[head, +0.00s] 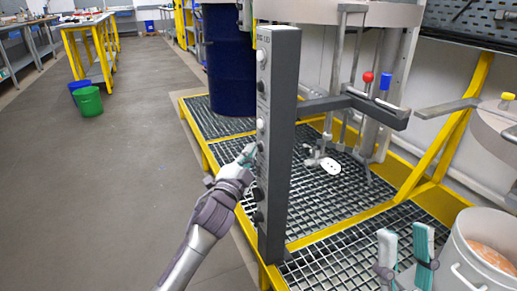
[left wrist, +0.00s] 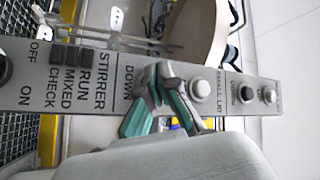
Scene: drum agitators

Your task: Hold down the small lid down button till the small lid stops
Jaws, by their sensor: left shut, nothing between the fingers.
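A tall dark grey control post (head: 279,130) stands beside the grating and carries a column of buttons. My left gripper (head: 248,154) is shut and empty, with its fingertips at the post's face. In the left wrist view its teal fingertips (left wrist: 160,80) lie over the place between a white button (left wrist: 200,88) and a DOWN label (left wrist: 128,82), in the section headed SMALL LID. The fingers hide the button there, so I cannot tell how far it is pressed. A grey round lid-like part (head: 495,135) shows at the right edge. My right gripper (head: 404,250) is open and empty.
A grey bucket (head: 462,265) with orange contents stands at lower right, close to my right gripper. A blue drum (head: 229,65) stands behind the post. A yellow-edged grating (head: 340,200) spreads right of it.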

